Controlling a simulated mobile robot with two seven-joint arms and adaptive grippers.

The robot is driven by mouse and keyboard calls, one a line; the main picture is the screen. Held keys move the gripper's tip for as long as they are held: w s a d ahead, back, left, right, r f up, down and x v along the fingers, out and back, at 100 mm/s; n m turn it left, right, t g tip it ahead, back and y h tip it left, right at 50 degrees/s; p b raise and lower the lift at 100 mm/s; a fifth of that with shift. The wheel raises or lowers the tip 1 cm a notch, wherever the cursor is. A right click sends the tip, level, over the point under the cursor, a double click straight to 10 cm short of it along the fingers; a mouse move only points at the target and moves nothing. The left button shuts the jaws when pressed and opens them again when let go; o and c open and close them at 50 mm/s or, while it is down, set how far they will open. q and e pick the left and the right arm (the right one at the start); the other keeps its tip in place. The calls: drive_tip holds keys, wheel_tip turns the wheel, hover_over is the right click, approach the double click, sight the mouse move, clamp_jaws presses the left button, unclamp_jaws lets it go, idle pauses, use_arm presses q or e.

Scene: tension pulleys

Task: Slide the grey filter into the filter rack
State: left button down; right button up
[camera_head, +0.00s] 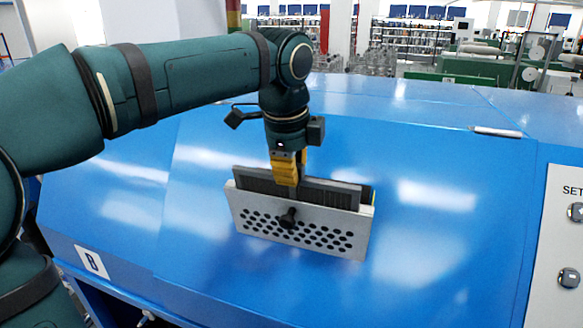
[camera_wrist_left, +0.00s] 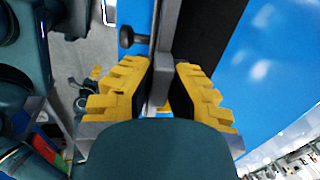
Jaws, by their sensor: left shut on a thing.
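The filter rack (camera_head: 345,240) is a light grey perforated metal plate with a black knob (camera_head: 289,217), standing on the sloped blue machine top. The dark grey filter (camera_head: 330,192) is a flat, ribbed panel upright behind that plate, its top edge showing above it. My left gripper (camera_head: 287,178) has yellow fingers and points down, shut on the filter near the middle of its top edge. In the left wrist view, a grey edge runs between the yellow fingers (camera_wrist_left: 162,85), with a dark face beside it. The filter's lower part is hidden behind the perforated plate. My right gripper is out of view.
The blue machine top (camera_head: 440,160) is clear around the rack. A white control panel (camera_head: 555,250) with knobs is at the right. A silver handle (camera_head: 496,132) lies at the back right. Shelving and machinery stand far behind.

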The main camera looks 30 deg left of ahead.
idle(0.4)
use_arm(q)
drive_tip(key=shift+p+v, duration=0.6)
drive_tip(key=shift+v, duration=1.45)
drive_tip(key=shift+r, duration=0.1)
drive_tip(key=shift+v, duration=1.9)
drive_tip(key=shift+w, duration=0.1)
drive_tip(key=shift+v, duration=1.8)
